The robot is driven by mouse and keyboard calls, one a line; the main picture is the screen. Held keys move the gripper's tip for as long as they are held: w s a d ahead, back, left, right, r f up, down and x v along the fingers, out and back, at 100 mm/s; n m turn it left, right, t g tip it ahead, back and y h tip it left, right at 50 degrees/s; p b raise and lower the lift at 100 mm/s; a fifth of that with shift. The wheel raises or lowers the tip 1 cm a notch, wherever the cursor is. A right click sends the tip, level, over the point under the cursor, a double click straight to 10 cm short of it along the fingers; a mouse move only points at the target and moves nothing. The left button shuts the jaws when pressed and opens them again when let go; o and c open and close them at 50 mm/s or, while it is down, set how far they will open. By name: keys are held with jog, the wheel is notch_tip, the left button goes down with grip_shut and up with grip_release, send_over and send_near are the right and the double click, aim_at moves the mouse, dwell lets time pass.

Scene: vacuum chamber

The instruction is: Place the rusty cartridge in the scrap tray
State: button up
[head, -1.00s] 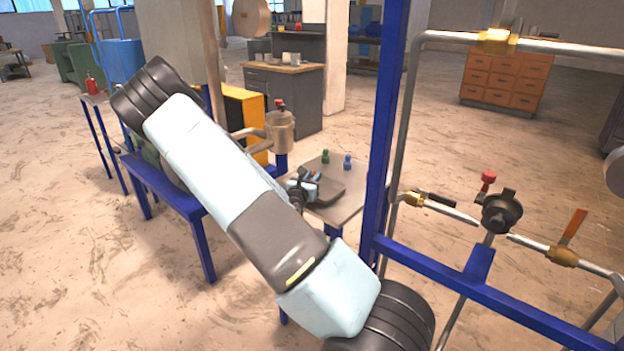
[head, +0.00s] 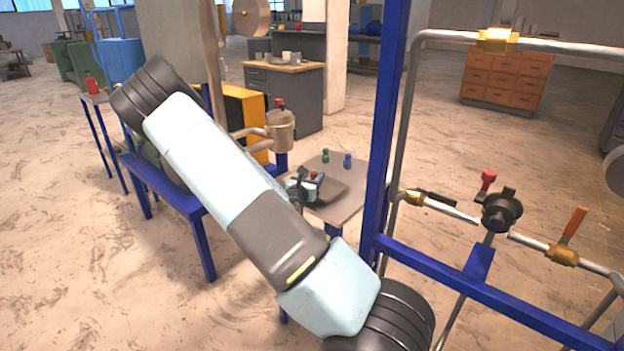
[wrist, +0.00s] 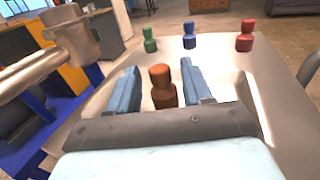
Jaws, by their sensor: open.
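The rusty cartridge (wrist: 163,88) is a brown-orange bottle shape, upright in the wrist view. My gripper (wrist: 160,82) is open, with one blue finger on each side of it and a small gap on both sides. The cartridge's lower end is hidden behind my gripper's body. In the head view my gripper (head: 308,184) is low over the small grey table (head: 330,211), partly hidden by my arm. A small reddish piece shows at it, but I cannot tell which cartridge it is. I cannot make out the scrap tray for certain.
Green (wrist: 150,40), blue (wrist: 190,36) and red (wrist: 245,36) cartridges stand along the table's far side. A metal vessel with a pipe (wrist: 72,32) is close at the left. A blue frame post (head: 385,130) and valve piping (head: 500,210) stand right of the table.

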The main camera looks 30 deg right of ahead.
jog(key=v, duration=1.1)
jog(key=s+d+r+m+g+y, duration=0.1)
jog(key=s+r+m+g+y, duration=0.1)
jog(key=s+r+m+g, duration=0.55)
jog(key=s+d+r+m+g+y, duration=0.15)
jog(key=s+r+m+g, duration=0.25)
jog(key=s+m, duration=0.55)
jog(key=s+a+r+m+t+y, duration=0.6)
jog(key=s+a+r+m+y, duration=0.2)
jog(key=a+r, duration=0.7)
jog(key=s+a+y, duration=0.1)
jog(key=s+y, duration=0.1)
jog(key=s, duration=0.1)
jog(key=shift+m+y, duration=0.3)
jog(key=shift+y, duration=0.05)
jog(key=shift+r, duration=0.1)
